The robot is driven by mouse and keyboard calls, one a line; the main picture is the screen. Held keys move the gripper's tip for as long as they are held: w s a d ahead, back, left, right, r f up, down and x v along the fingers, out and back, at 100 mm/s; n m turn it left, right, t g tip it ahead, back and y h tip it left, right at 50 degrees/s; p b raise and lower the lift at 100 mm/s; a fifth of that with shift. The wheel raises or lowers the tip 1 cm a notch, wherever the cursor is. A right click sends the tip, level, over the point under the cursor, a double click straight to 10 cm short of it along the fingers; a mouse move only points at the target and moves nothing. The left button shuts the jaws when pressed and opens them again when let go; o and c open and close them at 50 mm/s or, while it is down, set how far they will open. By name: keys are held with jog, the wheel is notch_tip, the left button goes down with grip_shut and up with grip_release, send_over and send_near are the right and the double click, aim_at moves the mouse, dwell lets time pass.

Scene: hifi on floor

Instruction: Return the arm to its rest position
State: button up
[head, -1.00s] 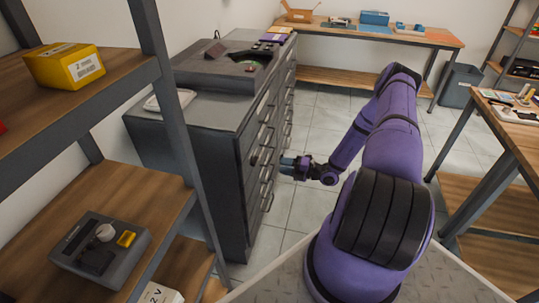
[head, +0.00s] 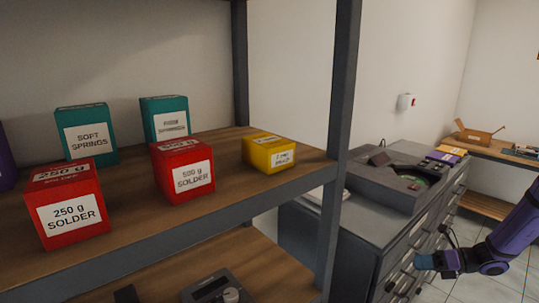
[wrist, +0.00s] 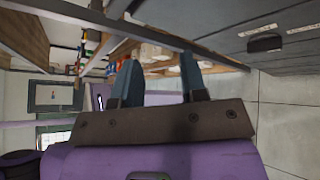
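My purple arm shows at the right edge of the head view, and my gripper (head: 426,262) is at its end, in front of the grey drawer cabinet (head: 352,240). In the wrist view the two blue-grey fingers of my gripper (wrist: 160,82) stand apart with nothing between them. The gripper is open and empty. Most of the arm lies outside the head view.
A shelf (head: 110,240) on the left holds red solder boxes (head: 68,205), teal boxes (head: 86,135) and a yellow box (head: 270,153). A grey device (head: 400,180) sits on the cabinet. A workbench (head: 490,150) with an open cardboard box stands behind. Tiled floor shows at lower right.

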jog(key=s+a+r+n+g+h, duration=0.2)
jog(key=s+a+r+n+h, duration=0.15)
jog(key=r+n, duration=0.35)
jog(key=s+a+r+n+g+h, duration=0.25)
jog(key=a+r+n, duration=0.25)
jog(key=r, duration=0.5)
jog(key=s+a+r+n+g+h, duration=0.1)
jog(key=s+a+r+n+h, duration=0.1)
jog(key=s+a+r+n, duration=0.35)
jog(key=s+a+r+n+t+h, duration=0.2)
jog(key=s+r+n+t+h, duration=0.3)
jog(key=s+r+n, duration=0.9)
jog(key=shift+s+a+r, duration=0.2)
jog(key=shift+s+a, duration=0.05)
jog(key=shift+s, duration=1.05)
jog(key=shift+t, duration=0.25)
